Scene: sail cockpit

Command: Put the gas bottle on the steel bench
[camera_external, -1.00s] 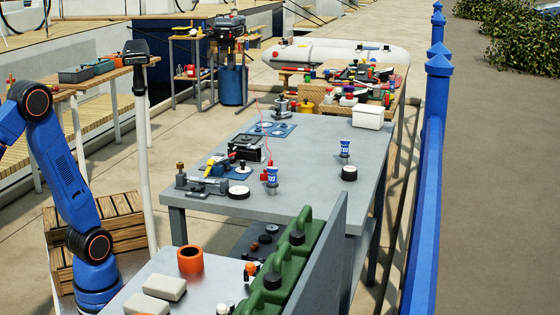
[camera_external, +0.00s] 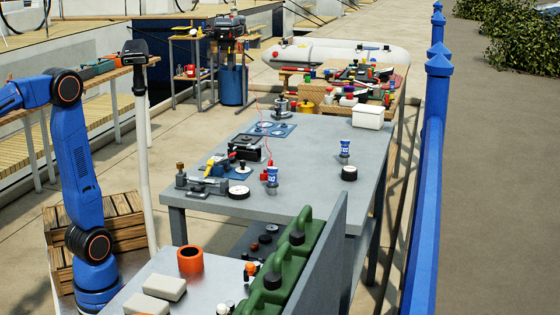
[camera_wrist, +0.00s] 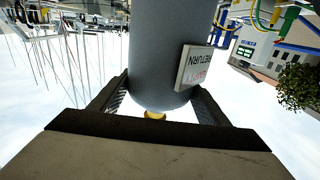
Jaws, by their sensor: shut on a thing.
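The gas bottle, a thick grey cylinder (camera_wrist: 157,45), fills the middle of the wrist view. It has a pale tag reading RETURN and a small brass-coloured fitting at its rounded end. My gripper (camera_wrist: 160,100) is shut on the bottle near that end, one finger on each side. In the external view my gripper and the bottle are out of frame, beyond the left edge. A large grey metal-looking bench (camera_external: 295,190) stands in the middle, and a smaller shiny-topped bench (camera_external: 215,275) is nearest the camera. I cannot tell which is the steel bench.
A thin pole (camera_external: 146,160) stands beside my arm.

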